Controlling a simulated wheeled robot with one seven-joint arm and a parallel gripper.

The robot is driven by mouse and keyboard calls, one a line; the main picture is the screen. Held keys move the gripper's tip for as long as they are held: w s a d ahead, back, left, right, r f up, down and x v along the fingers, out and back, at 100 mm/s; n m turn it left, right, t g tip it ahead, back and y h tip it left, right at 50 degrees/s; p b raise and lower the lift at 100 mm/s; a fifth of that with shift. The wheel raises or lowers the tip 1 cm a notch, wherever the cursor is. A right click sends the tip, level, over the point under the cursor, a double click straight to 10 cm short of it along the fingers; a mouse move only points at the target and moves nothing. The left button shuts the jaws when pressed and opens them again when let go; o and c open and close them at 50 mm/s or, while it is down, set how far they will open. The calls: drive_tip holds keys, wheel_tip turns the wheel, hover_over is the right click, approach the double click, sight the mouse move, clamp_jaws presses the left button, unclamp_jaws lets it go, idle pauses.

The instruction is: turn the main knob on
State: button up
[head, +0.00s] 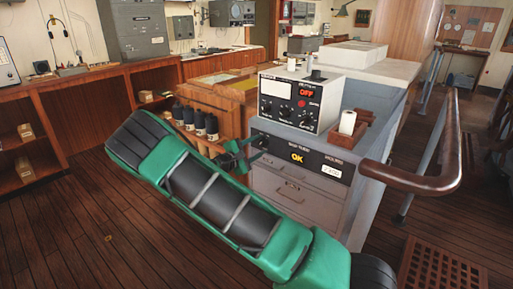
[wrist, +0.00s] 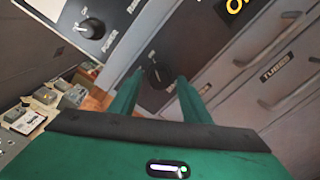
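A black knob (wrist: 157,75) sits on a dark panel strip, roughly between my fingertips in the wrist view. My gripper (wrist: 158,82) is open, one green finger on each side of the knob; I cannot tell whether they touch it. In the head view my gripper (head: 257,148) reaches the left end of the dark strip (head: 318,163) and largely hides the knob. That strip shows a yellow OK. Above it, a control box (head: 297,98) shows a red OFF and has several knobs; one black knob (wrist: 92,28) shows in the wrist view. I cannot tell which knob is the main one.
Grey drawers (head: 290,192) are below the strip. A wooden tray (head: 352,132) with a white roll stands right of the box. Several dark bottles (head: 196,122) stand to the left. A wooden handrail (head: 415,178) curves at the right. Plank floor lies open at left.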

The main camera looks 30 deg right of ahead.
idle(0.3)
drive_tip(key=v, duration=1)
drive_tip(key=shift+a, duration=0.4)
drive_tip(key=shift+s+f, duration=0.1)
drive_tip(key=s+d+m+g+y, duration=0.4)
drive_tip(key=s+d+m, duration=0.15)
drive_tip(key=s, duration=0.35)
drive_tip(key=s+d+m+g+y, duration=0.35)
drive_tip(key=s+d, duration=0.35)
drive_tip(key=s, duration=0.3)
drive_tip(key=s+a+r+m+y, duration=0.2)
drive_tip(key=s+a+y, duration=0.1)
drive_tip(key=s, duration=0.5)
drive_tip(key=s+a+r+m+t+y, duration=0.1)
drive_tip(key=s+a+r+m+y, duration=0.1)
drive_tip(key=s, duration=0.6)
drive_tip(key=s+a+r+m+t+y, duration=0.1)
drive_tip(key=s+a+r+m+y, duration=0.2)
drive_tip(key=s, duration=0.5)
drive_tip(key=shift+a+m+y, duration=0.3)
drive_tip(key=shift+a+y, duration=0.25)
drive_tip(key=shift+a, duration=0.5)
